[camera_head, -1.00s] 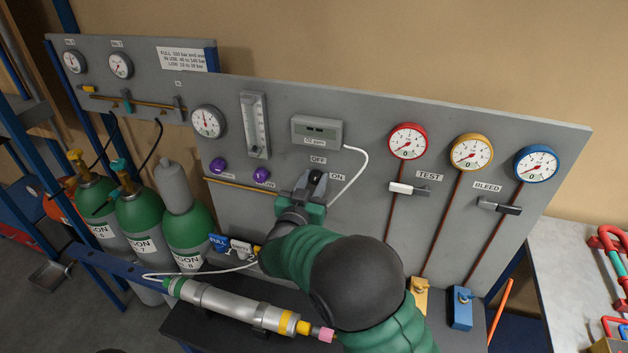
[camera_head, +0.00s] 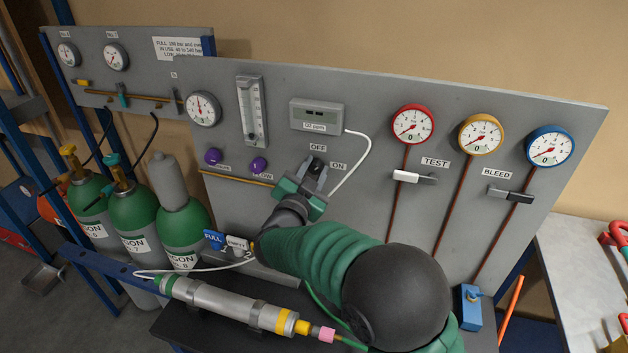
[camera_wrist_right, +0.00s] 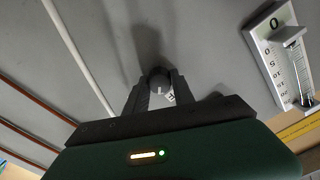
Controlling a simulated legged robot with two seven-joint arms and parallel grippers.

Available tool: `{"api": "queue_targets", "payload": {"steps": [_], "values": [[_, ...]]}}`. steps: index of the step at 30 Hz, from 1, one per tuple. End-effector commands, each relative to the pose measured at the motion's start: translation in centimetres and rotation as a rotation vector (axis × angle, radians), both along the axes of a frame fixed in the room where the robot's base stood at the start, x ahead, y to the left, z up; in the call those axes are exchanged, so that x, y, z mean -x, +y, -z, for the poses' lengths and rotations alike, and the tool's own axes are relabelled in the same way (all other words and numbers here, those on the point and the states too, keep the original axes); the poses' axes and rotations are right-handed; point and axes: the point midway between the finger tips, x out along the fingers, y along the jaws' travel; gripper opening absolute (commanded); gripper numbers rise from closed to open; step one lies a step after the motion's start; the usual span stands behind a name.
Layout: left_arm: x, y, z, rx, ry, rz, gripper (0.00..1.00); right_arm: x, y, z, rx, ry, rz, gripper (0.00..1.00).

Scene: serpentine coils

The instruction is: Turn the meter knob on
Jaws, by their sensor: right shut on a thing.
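The meter (camera_head: 317,115) is a grey box with a dark display, labelled O2 ppm, on the grey panel. Below it are OFF and ON labels around a small dark knob, with OFF above and ON to the right. My right gripper (camera_head: 314,174) reaches up to the panel there and mostly hides the knob. In the right wrist view the round knob (camera_wrist_right: 158,80) with a white mark sits between the two fingertips of my right gripper (camera_wrist_right: 157,88), which are shut on it. My left gripper is not in view.
Two purple knobs (camera_head: 258,165) and a flow tube (camera_head: 252,112) are left of my gripper. A white cable runs from the meter down past the ON label. Red, yellow and blue gauges (camera_head: 549,146) with levers are at right. A metal cylinder (camera_head: 225,305) lies below.

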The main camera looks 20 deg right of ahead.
Motion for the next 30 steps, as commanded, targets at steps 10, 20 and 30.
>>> {"api": "queue_targets", "payload": {"steps": [10, 20, 30], "values": [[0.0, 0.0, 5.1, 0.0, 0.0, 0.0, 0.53, 0.0, -0.1, 0.8, -0.274, -0.184, -0.002, 0.0], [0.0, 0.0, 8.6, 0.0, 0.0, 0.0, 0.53, 0.1, -0.1, 0.8, -0.51, -0.342, -0.001, 0.0], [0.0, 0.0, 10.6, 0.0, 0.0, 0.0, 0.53, 0.1, -0.1, 0.6, -0.654, -0.436, 0.0, 0.0]]}}
